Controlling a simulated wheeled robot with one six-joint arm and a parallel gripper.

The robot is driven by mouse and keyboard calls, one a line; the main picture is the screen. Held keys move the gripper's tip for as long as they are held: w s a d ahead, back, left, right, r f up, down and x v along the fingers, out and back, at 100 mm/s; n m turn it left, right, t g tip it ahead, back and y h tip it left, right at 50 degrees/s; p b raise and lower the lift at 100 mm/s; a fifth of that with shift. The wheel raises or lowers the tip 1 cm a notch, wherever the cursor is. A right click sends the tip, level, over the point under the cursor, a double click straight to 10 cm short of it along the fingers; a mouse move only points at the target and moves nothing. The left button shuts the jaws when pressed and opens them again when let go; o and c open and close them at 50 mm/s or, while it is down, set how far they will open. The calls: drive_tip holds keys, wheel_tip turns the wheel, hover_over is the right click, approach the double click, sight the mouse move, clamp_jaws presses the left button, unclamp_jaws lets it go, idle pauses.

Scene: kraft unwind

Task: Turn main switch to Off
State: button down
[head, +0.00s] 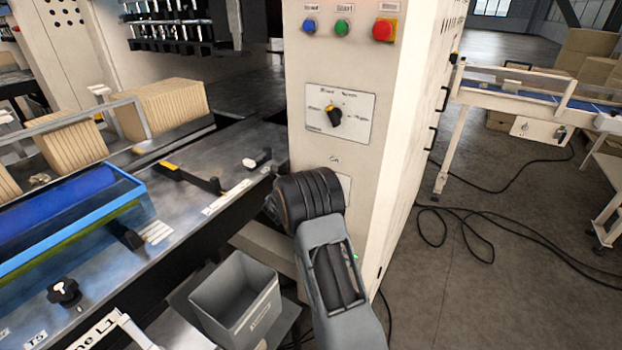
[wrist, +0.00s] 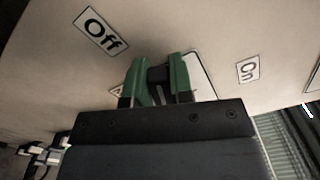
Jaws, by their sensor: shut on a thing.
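The main switch shows in the wrist view as a dark handle (wrist: 160,76) between the two green fingertips of my gripper (wrist: 157,82). My gripper is shut on this handle, close against the cream panel. An "Off" label (wrist: 101,30) is at the upper left in the wrist view, and an "On" label (wrist: 248,70) is at the right. The handle lies between the two labels; its exact angle is hard to tell. In the head view my gripper and wrist hide the switch, below the "On" label (head: 334,160) on the cabinet (head: 375,190).
Above the switch are a selector knob (head: 334,116) and blue, green and red buttons (head: 383,29). A grey bin (head: 235,297) stands at the lower left of my arm. A machine bed with a blue roller (head: 65,205) is at the left. Cables (head: 480,235) lie on the floor at right.

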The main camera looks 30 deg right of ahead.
drive_tip(key=c, duration=1)
unclamp_jaws()
drive_tip(key=shift+a, duration=0.1)
drive_tip(key=b+v, duration=0.2)
drive_tip(key=v, duration=1.1)
drive_tip(key=shift+a, duration=0.3)
drive_tip(key=shift+s, duration=0.1)
